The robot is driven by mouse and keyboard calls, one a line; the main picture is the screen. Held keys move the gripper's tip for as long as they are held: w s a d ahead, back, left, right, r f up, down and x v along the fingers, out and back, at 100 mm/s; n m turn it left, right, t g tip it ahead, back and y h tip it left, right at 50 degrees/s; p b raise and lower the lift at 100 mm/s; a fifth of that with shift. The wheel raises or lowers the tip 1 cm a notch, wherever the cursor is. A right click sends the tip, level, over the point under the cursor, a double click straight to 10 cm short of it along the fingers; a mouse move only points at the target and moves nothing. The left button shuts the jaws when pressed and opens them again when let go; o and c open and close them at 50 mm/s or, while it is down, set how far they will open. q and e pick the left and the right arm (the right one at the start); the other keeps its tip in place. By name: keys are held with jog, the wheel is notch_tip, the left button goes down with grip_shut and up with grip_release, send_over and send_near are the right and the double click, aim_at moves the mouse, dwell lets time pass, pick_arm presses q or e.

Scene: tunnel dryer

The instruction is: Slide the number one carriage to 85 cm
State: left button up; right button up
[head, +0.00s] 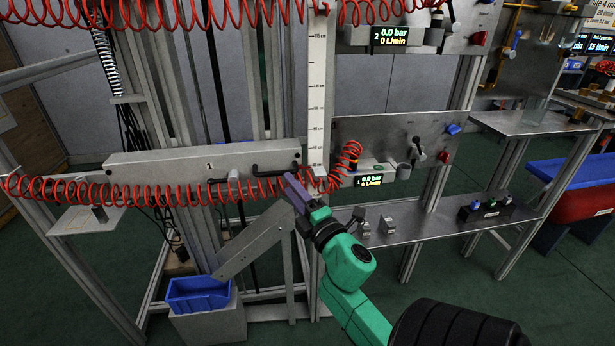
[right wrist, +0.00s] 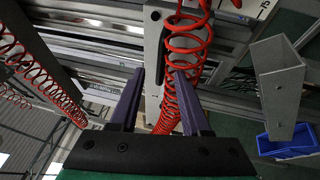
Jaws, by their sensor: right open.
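The number one carriage (head: 205,160) is a long grey horizontal beam marked 1, at the lower part of the frame in the head view. A black handle (head: 275,168) is at its right end. A white vertical scale (head: 318,90) stands just right of the beam; the beam is level with its lower part, and the exact reading is too small to tell. My right gripper (head: 297,188) is open, with purple fingers, just below and right of the handle. In the right wrist view the right gripper (right wrist: 158,100) has a red coiled hose (right wrist: 185,45) beyond its fingers. My left gripper is not in view.
Red coiled hose (head: 130,190) runs along the beam, close to my right gripper. A panel with a 0.0 bar display (head: 370,180) and a metal shelf (head: 440,222) are to the right. A blue bin (head: 198,294) sits low at left. Frame posts surround the beam.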

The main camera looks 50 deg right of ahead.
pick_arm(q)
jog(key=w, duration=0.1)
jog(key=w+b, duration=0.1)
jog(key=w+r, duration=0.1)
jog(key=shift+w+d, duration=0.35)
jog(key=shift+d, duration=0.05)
pick_arm(e)
jog(key=v, duration=0.7)
jog(key=shift+s, duration=0.35)
jog(key=shift+a+f, duration=0.1)
